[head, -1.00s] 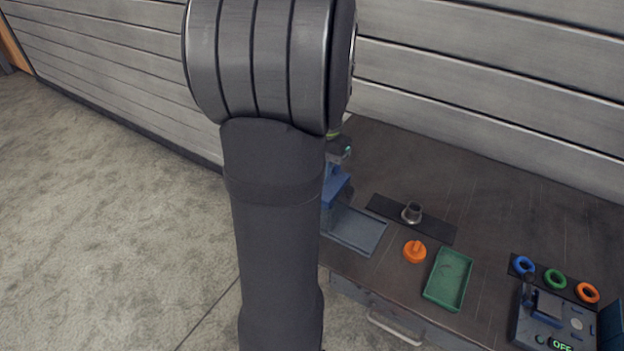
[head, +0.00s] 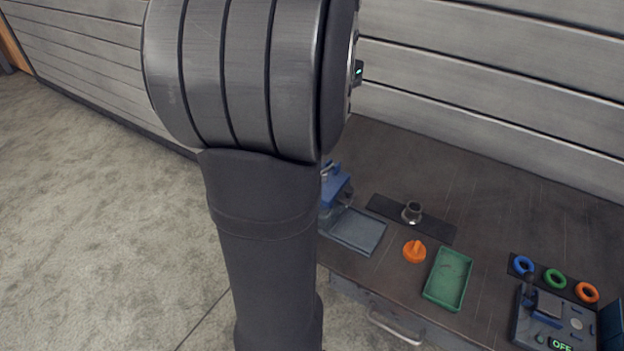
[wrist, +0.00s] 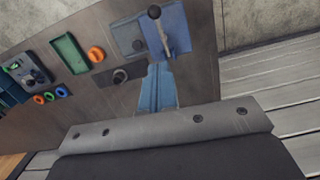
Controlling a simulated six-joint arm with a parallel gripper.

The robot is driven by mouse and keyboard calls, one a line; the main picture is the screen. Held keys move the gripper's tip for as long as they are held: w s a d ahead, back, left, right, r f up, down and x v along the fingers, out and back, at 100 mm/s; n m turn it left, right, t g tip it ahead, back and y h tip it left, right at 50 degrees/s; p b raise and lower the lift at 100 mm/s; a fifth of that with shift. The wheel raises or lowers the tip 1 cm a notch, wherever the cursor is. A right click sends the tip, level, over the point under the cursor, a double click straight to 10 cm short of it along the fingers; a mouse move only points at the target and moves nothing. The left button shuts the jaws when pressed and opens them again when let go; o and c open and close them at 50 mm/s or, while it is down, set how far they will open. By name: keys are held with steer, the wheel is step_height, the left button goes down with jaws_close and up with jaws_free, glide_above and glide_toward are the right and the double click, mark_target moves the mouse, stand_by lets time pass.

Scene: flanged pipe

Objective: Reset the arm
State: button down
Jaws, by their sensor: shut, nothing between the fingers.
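My arm stands raised in the left middle of the head view and hides my gripper there. In the wrist view, a grey bolted edge of my gripper (wrist: 165,122) spans the bottom of the picture. It is shut with nothing held. It is high above the workbench (head: 500,195), apart from everything on it. The short grey flanged pipe (head: 412,212) stands upright on a dark mat (head: 437,228). It also shows in the wrist view (wrist: 120,76).
Blue (head: 524,265), green (head: 555,278) and orange rings (head: 587,292) lie by a control box (head: 545,325) reading OFF. A slatted wall (head: 500,70) stands behind.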

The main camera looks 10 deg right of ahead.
steer(key=shift+r, duration=0.6)
steer(key=shift+f, duration=0.1)
steer(key=f, duration=0.8)
steer(key=shift+s+a+f, duration=0.15)
steer(key=shift+s+a, duration=0.15)
steer(key=shift+a, duration=0.05)
steer(key=shift+s+a+f, duration=0.25)
steer(key=shift+s+a, duration=0.35)
steer(key=shift+a, duration=0.05)
steer(key=shift+s+a+f, duration=0.2)
steer(key=shift+s+a, duration=0.35)
steer(key=shift+a, duration=0.05)
steer(key=shift+w+d+r, duration=0.1)
steer(key=shift+r, duration=1.25)
